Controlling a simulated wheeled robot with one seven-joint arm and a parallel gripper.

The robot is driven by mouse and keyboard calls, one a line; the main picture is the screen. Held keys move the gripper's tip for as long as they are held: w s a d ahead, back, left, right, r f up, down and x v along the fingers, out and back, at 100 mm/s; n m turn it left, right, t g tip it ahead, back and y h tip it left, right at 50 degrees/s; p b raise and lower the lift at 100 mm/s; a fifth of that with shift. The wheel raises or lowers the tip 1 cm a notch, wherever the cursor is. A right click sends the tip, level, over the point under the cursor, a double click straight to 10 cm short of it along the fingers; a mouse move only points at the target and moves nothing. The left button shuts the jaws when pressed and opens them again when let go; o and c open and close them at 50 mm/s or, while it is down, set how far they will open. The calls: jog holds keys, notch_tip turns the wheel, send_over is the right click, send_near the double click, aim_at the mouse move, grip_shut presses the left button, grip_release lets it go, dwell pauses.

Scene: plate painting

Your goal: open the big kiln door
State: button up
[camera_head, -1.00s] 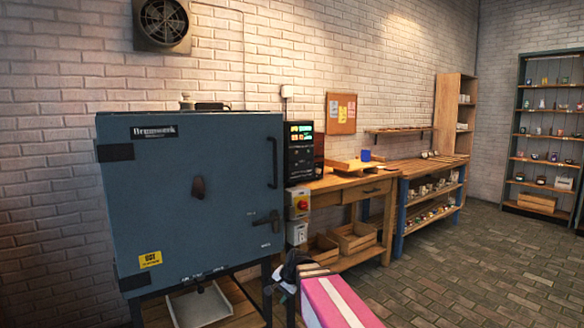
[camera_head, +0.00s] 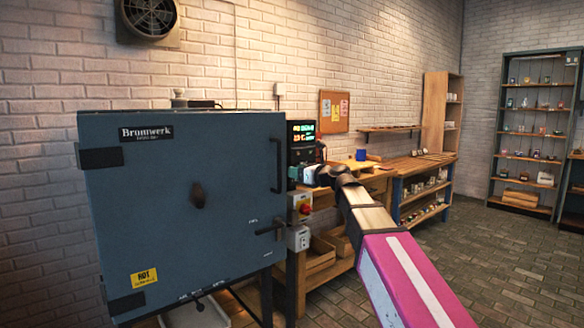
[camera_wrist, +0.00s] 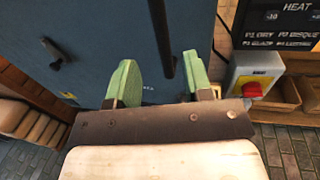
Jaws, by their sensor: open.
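The big kiln door (camera_head: 190,225) is a blue-grey panel at the left in the head view, and it looks shut. Its dark vertical handle (camera_head: 278,165) is near the door's right edge, with a latch lever (camera_head: 270,228) below it. My gripper (camera_head: 296,174) is raised just right of the handle. In the wrist view my gripper (camera_wrist: 158,80) has two green fingers spread apart and empty. The dark handle bar (camera_wrist: 162,40) shows between them, nearer the right finger. I cannot tell whether the bar touches a finger.
Right of the door are the control panel (camera_head: 301,135) and a box with a red knob (camera_head: 304,208). A wooden workbench (camera_head: 350,178) and shelving (camera_head: 425,198) run along the wall. The brick floor (camera_head: 470,270) at the right is clear.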

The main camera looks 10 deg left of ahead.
jog(key=x, duration=1)
jog(key=shift+w+a, duration=0.25)
jog(key=shift+a, duration=0.05)
grip_shut()
